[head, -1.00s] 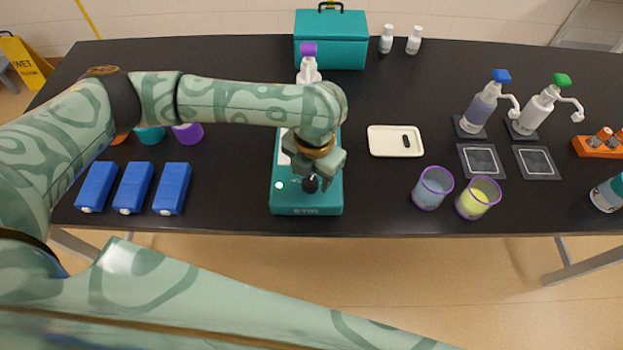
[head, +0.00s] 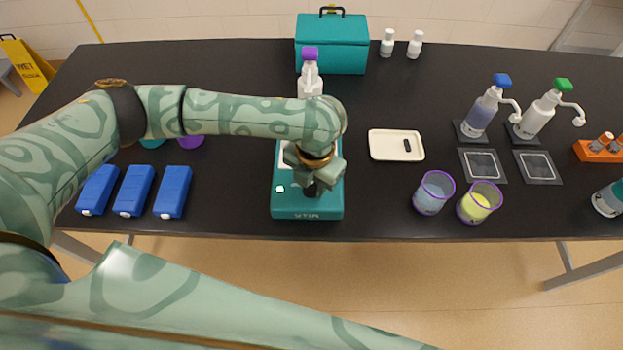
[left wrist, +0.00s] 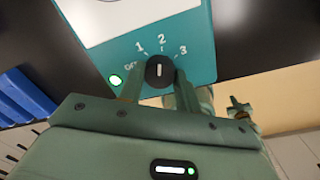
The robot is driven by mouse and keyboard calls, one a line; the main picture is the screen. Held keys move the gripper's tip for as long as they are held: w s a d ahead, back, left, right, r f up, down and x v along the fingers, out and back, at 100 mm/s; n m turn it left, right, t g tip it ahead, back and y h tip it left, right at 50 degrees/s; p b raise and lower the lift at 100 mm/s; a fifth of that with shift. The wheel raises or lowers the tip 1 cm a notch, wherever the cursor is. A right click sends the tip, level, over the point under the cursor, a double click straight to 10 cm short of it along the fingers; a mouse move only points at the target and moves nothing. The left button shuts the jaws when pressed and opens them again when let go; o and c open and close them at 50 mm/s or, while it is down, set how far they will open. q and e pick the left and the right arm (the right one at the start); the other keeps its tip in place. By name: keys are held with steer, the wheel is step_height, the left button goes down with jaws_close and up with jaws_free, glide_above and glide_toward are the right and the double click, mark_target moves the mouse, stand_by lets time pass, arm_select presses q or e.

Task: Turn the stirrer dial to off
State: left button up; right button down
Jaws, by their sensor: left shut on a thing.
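The teal stirrer (head: 282,205) stands near the table's front edge, with its black dial (left wrist: 159,71) on the front panel. In the left wrist view the dial's white mark points up toward the 2, with OFF and 1 to its left and 3 to its right. A green light (left wrist: 115,80) glows left of the dial. My left gripper (head: 313,184) is shut on the dial, one finger on each side; in the left wrist view the fingers (left wrist: 158,80) flank it. In the head view the gripper hides much of the dial.
A purple-capped bottle (head: 310,78) stands behind the stirrer. A cream tray (head: 382,150) lies to its right, with two purple-rimmed cups (head: 433,193) nearer the front edge. Several blue boxes (head: 134,190) lie to the left. Pump bottles (head: 482,112) stand farther right.

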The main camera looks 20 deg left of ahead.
arm_select(q)
steer(key=n+p, duration=0.3)
steer(key=p, duration=0.1)
steer(key=n+p, duration=0.3)
steer(key=p, duration=0.2)
steer(key=n+p, duration=0.3)
steer(key=p, duration=0.2)
steer(key=shift+w+r+n+g, duration=0.1)
steer(key=shift+r+n+g, duration=0.2)
steer(key=shift+n, duration=0.1)
steer(key=n+p, duration=0.3)
steer(key=shift+f, duration=0.1)
steer(key=n+p, duration=0.2)
steer(key=n, duration=0.2)
steer(key=shift+a+f+n, duration=0.1)
steer(key=shift+n, duration=0.2)
steer(key=o, duration=1)
steer(key=shift+c, duration=0.2)
step_height(320, 180, up, 16)
steer(key=w+p, duration=0.1)
steer(key=p, duration=0.5)
